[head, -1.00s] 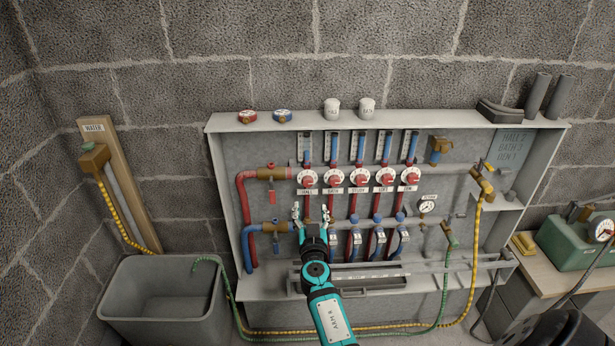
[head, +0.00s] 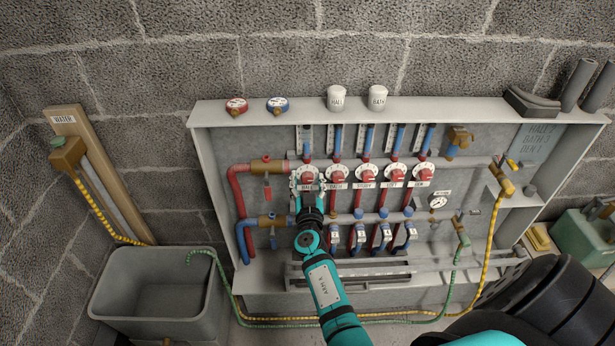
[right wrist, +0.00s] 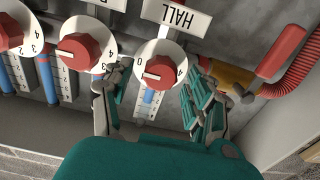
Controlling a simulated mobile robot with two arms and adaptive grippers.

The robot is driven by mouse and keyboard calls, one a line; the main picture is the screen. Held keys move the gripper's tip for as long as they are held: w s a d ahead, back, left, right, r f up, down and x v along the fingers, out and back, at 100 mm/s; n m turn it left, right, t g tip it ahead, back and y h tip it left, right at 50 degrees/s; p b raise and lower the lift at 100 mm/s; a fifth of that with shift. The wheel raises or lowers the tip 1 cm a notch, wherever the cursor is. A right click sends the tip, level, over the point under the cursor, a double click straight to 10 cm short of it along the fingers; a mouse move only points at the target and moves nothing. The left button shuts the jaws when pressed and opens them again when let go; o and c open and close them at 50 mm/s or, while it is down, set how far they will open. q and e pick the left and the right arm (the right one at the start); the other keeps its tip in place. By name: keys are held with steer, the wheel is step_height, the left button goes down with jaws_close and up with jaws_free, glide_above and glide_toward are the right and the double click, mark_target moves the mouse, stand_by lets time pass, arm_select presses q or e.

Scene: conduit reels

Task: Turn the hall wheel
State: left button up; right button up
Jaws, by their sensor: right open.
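The hall wheel (head: 308,174) is the leftmost of a row of red knobs on white dials in the grey cabinet. In the right wrist view the hall wheel (right wrist: 160,72) sits below an upside-down HALL label (right wrist: 178,16); its pale mark points left, toward the 0. My right gripper (head: 308,188) is open, with a finger at each side of the hall wheel. In the right wrist view the fingers (right wrist: 160,95) stand left and right of the dial with gaps to the red knob. My left gripper is not in view.
Other red wheels (head: 366,174) stand close to the right. A red-handled brass valve (head: 266,167) is close on the left. Blue-handled valves (head: 358,236) sit below. A grey tub (head: 160,297) and yellow hose (head: 492,238) are farther off.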

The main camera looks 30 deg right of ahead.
steer(key=shift+c, duration=0.3)
steer(key=c, duration=1.1)
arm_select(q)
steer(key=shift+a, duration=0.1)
